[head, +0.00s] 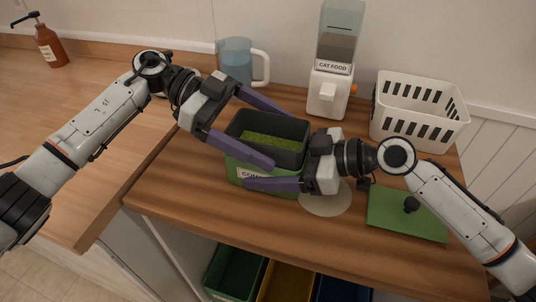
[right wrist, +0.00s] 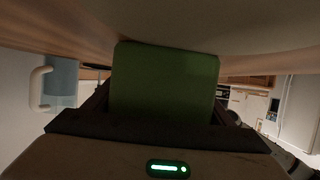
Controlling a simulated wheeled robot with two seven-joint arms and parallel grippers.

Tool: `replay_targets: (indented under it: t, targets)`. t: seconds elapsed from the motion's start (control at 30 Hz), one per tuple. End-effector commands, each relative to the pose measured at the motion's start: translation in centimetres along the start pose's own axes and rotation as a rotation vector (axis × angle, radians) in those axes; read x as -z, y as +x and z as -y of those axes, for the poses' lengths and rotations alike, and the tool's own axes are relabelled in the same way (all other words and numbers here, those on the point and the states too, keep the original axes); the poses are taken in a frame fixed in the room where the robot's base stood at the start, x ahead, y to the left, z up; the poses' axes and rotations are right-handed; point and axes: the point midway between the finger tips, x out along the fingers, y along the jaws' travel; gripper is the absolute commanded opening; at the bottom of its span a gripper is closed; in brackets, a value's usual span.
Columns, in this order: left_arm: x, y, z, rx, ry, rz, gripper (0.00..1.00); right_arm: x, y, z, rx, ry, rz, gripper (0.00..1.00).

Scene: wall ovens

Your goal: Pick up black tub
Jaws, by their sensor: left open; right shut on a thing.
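The black tub (head: 288,125) sits inside a green bin (head: 234,169) on the wooden counter, with its dark rim above the green wall. Something green and grainy lies in the tub. The bin's front label is partly covered by a finger. My left gripper (head: 287,141) is open, with one purple finger behind the tub and one across its front. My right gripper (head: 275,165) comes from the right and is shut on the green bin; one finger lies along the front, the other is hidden. The bin's green wall (right wrist: 165,85) fills the middle of the right wrist view.
A water jug (head: 235,62), a cat food dispenser (head: 328,90) and a white basket (head: 415,112) stand at the back. A green board (head: 400,218) with a black knob lies at right. A pale round disc (head: 325,203) lies by the bin. Coloured bins (head: 235,272) stand below.

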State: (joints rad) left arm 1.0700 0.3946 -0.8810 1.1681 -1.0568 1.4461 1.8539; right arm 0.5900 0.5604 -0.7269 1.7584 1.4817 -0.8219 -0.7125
Motion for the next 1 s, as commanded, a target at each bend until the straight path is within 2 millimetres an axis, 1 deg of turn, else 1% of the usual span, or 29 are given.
replay_targets:
  t: [0.17,0.2,0.47,0.5,0.57,0.6,0.83,0.93,1.0]
  targets:
    - [0.0,0.0,0.0,0.001,-0.001,0.001,0.91,0.0,0.0,0.0,0.0,0.001,0.0,0.52]
    - [0.0,0.0,0.0,0.001,-0.001,0.001,0.87,0.0,0.0,0.0,0.0,0.001,0.0,0.52]
    - [0.0,0.0,0.0,0.001,-0.001,0.001,0.43,0.0,0.0,0.0,0.0,0.001,0.0,0.52]
    - [0.0,0.0,0.0,0.001,-0.001,0.001,0.37,0.0,0.0,0.0,0.0,0.001,0.0,0.52]
    - [0.0,0.0,0.0,0.001,-0.001,0.001,0.27,0.0,0.0,0.0,0.0,0.001,0.0,0.52]
    - [0.1,0.0,0.0,0.001,0.001,-0.001,0.24,0.0,0.0,0.0,0.0,0.0,-0.001,0.52]
    - [0.3,-0.1,0.0,0.002,0.002,0.0,0.24,0.0,0.0,0.0,0.0,0.0,0.0,0.52]
    - [1.3,-0.6,0.1,0.002,0.004,0.0,0.24,0.0,0.0,0.0,0.0,0.0,0.0,0.52]
    - [2.4,-1.0,0.1,0.002,0.006,0.001,0.24,0.0,0.0,0.0,0.0,0.0,0.0,0.52]
